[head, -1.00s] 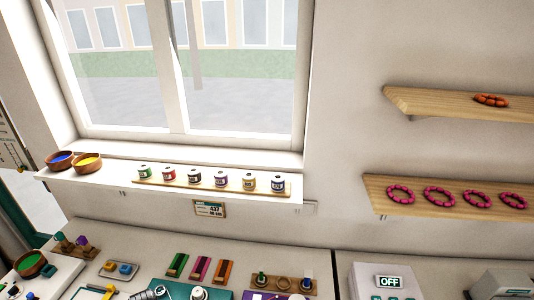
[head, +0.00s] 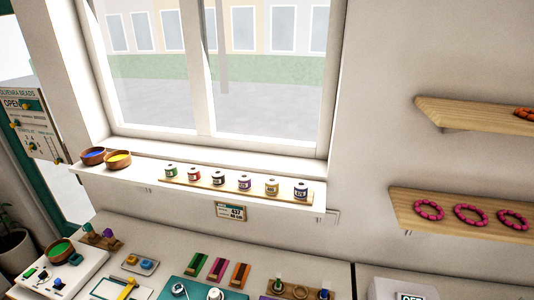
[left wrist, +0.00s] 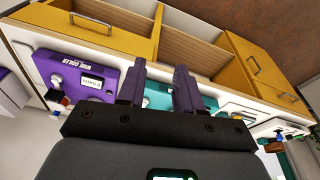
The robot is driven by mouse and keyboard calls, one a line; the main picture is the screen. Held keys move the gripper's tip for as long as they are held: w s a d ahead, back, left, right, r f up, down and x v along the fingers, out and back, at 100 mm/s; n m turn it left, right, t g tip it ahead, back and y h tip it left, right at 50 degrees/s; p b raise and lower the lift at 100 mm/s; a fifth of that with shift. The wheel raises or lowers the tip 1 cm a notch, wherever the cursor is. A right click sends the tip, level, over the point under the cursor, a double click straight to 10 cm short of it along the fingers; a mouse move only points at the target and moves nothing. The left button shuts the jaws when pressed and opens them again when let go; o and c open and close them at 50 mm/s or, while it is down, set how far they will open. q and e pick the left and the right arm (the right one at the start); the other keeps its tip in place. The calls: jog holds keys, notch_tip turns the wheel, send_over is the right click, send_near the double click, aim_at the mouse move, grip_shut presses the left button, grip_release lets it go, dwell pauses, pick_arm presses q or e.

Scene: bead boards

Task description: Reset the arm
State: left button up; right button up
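My left gripper (left wrist: 160,72) shows in the left wrist view, with its two dark fingers apart and nothing visible between them. Beyond the fingers are a purple panel (left wrist: 70,75) with a small display and a teal surface (left wrist: 157,97) on the bench. Neither gripper nor arm shows in the head view. My right gripper is in no view.
A window shelf (head: 140,176) holds two bowls and a row of spools. Two wooden shelves (head: 475,113) with bead rings hang at right. The bench (head: 180,240) below carries trays and tools. The left wrist view shows yellow drawers (left wrist: 262,72).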

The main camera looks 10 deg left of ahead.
pick_arm(q)
notch_tip(320, 180, up, 17)
jog(key=w+d+m+t+p, duration=0.1)
jog(key=m+p, duration=0.2)
jog(key=p, duration=1)
jog(key=shift+w, duration=0.15)
